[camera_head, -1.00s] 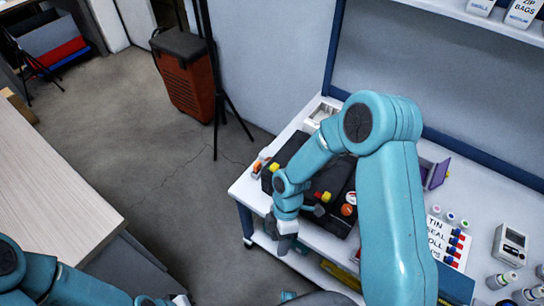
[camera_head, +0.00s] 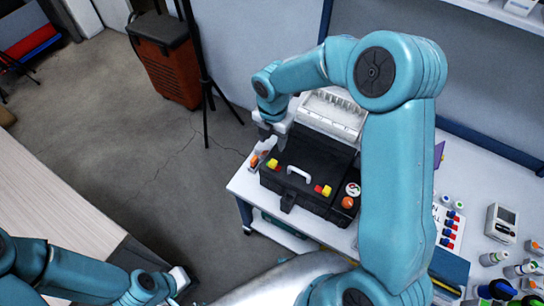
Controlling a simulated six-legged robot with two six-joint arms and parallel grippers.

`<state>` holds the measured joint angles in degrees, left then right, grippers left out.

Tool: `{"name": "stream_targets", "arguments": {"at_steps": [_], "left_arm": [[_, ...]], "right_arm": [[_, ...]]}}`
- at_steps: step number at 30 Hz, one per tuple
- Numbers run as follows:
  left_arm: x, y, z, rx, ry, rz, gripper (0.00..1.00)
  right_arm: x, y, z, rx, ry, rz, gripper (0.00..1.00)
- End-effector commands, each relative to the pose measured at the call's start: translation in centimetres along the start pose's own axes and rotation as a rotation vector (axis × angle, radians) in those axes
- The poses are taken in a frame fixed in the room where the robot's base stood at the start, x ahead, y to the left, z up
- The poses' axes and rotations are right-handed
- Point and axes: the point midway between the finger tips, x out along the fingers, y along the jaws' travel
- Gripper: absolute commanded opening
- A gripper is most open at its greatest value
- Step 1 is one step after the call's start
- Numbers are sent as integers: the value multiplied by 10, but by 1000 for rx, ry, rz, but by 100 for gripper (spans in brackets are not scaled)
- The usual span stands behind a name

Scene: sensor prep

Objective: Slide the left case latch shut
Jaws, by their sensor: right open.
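The black case (camera_head: 310,167) lies on the white bench with a white handle (camera_head: 299,174) on its top. The left latch (camera_head: 272,165), a small yellow and red piece, is near the case's left end. The right latch (camera_head: 323,190), also red and yellow, is to the right of the handle. My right gripper (camera_head: 277,138) is open, pointing down over the case's back left corner, just behind the left latch. I cannot tell whether it touches the case. My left gripper (camera_head: 181,279) is low at the bottom left, far from the case; its jaws are unclear.
A white rack (camera_head: 333,112) stands behind the case. An orange and white item (camera_head: 260,157) sits at the bench's left edge. A round white-topped item and an orange knob (camera_head: 348,202) are at the case's right end. Bottles and a meter (camera_head: 502,222) fill the right side.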

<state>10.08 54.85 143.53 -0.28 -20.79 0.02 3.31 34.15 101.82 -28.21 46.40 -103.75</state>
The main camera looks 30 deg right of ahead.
Motion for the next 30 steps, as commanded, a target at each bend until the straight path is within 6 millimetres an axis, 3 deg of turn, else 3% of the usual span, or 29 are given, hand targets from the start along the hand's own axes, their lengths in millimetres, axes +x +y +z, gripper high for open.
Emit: {"name": "stream_targets", "arguments": {"at_steps": [6,12,18,27,28,30], "left_arm": [[0,0,0,0,0,0,0],[1,0,0,0,0,0,0],[1,0,0,0,0,0,0],[1,0,0,0,0,0,0],[1,0,0,0,0,0,0],[1,0,0,0,0,0,0]], "right_arm": [[56,-1,1,0,4,-6,49],[95,1,2,1,3,-2,49],[113,3,3,1,1,-1,49],[116,3,3,1,1,0,49],[116,3,3,1,1,0,42],[116,3,4,1,1,0,20]]}}
